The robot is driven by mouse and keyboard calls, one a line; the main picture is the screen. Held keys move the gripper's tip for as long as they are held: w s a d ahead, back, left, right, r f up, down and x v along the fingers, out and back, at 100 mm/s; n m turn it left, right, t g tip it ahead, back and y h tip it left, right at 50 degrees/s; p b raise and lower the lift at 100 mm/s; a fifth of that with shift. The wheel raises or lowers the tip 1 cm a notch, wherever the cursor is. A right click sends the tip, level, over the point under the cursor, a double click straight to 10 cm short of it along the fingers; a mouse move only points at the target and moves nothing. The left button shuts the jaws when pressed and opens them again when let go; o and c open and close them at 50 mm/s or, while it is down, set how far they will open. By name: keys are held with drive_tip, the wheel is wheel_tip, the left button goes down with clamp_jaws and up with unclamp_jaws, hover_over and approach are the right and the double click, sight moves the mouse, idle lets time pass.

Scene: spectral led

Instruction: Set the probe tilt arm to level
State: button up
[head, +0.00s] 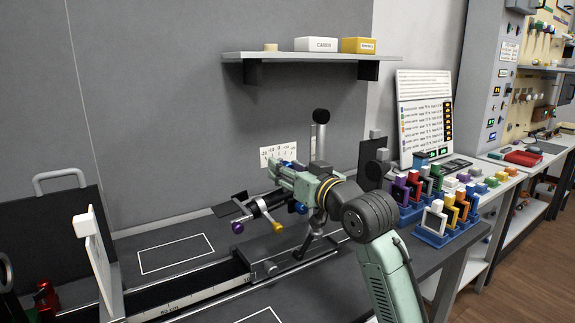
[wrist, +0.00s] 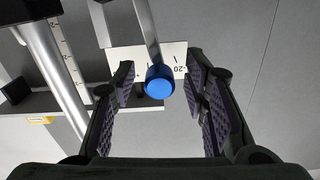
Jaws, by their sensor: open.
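A blue round-ended knob (wrist: 160,82) on a grey rod (wrist: 147,25) shows in the wrist view, apparently the tilt arm's end. My gripper (wrist: 160,72) is open, with its dark padded fingers on either side of the knob; contact cannot be told. A white scale plate (wrist: 120,62) with a -20 mark lies behind the knob. In the head view my gripper (head: 279,169) is at the wall-side scale plate (head: 267,153), above the bench instrument. My wrist and gripper hide much of the tilt arm there. The pointer's reading cannot be told.
Purple (head: 238,228) and yellow (head: 277,227) knobs stick out below my gripper. A ruled rail (head: 185,303) runs left to a white upright panel (head: 94,255). Blue racks of coloured frames (head: 433,238) stand at right. A wall shelf (head: 300,56) hangs above.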

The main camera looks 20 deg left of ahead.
drive_tip(key=shift+w+a, duration=0.1)
drive_tip(key=shift+a, duration=0.05)
clamp_jaws()
idle(0.5)
idle(0.4)
